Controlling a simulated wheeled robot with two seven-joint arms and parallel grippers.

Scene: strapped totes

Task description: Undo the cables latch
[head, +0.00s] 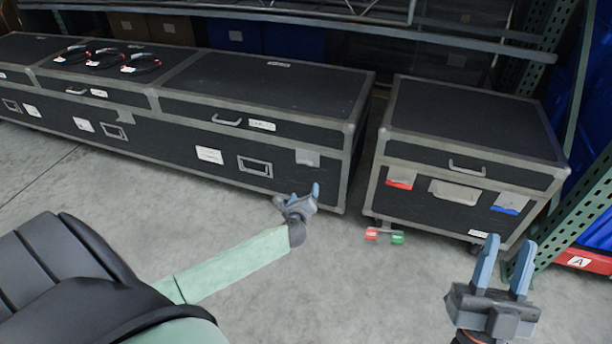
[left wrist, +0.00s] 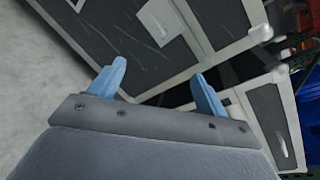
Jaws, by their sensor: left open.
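The long black case (head: 240,160) has grey metal edging, pull handles and light labels too small to read. A grey latch plate (head: 307,157) sits near its right end, below the lid seam. The separate right-hand case (head: 430,205) has a red-marked latch (head: 400,178) and a blue-marked latch (head: 509,203); which latch is the cables one I cannot tell. My left gripper (head: 298,194) is open and empty, in front of the long case's right end. The left wrist view shows its spread fingers (left wrist: 158,72) and case corners beyond. My right gripper (head: 508,250) is open and empty at lower right.
Coiled cables (head: 108,58) lie on the long case's lid. Red (head: 371,234) and green (head: 397,238) tags show low by the right case's foot. Green rack uprights (head: 575,200) and a red bin edge (head: 585,260) stand at right.

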